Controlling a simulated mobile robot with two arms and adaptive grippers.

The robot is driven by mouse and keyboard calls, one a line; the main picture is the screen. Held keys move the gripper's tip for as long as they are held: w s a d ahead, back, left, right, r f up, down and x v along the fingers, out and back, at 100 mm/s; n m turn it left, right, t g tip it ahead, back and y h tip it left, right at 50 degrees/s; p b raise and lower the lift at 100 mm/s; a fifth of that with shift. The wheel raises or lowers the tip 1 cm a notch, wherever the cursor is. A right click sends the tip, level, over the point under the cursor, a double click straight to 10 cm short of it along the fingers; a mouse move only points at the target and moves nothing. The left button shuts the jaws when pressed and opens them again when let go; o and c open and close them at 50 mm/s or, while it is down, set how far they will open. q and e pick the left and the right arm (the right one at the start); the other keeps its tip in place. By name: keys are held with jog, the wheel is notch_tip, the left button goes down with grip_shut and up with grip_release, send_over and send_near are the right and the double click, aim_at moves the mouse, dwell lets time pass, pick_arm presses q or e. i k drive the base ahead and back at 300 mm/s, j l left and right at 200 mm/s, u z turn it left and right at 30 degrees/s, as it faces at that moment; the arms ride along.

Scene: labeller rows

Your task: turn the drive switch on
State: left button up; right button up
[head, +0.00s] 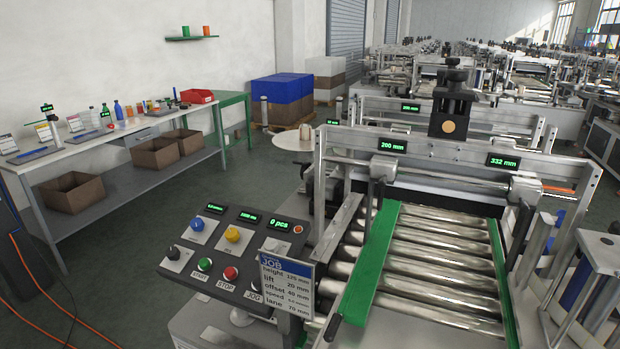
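The control panel (213,262) of the labeller stands in the lower middle of the head view. A black switch on a light plate (173,252) sits at its left end. Its marking is too small to read, so I cannot tell if it is the drive switch or how it is set. A blue knob (197,224) and a yellow knob (233,235) sit behind. Neither gripper is in view.
A job card (286,284) hangs at the panel's right front corner. Right of it lies the roller conveyor (430,262) with a green guide (370,262). A workbench (110,148) stands at left. Orange cables (45,300) lie on the floor, otherwise open between bench and panel.

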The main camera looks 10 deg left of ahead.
aim_at(172, 253)
jog(key=k+j+u, duration=0.1)
jog(key=u, duration=1.1)
jog(key=j, duration=0.3)
jog(key=i+z, duration=0.05)
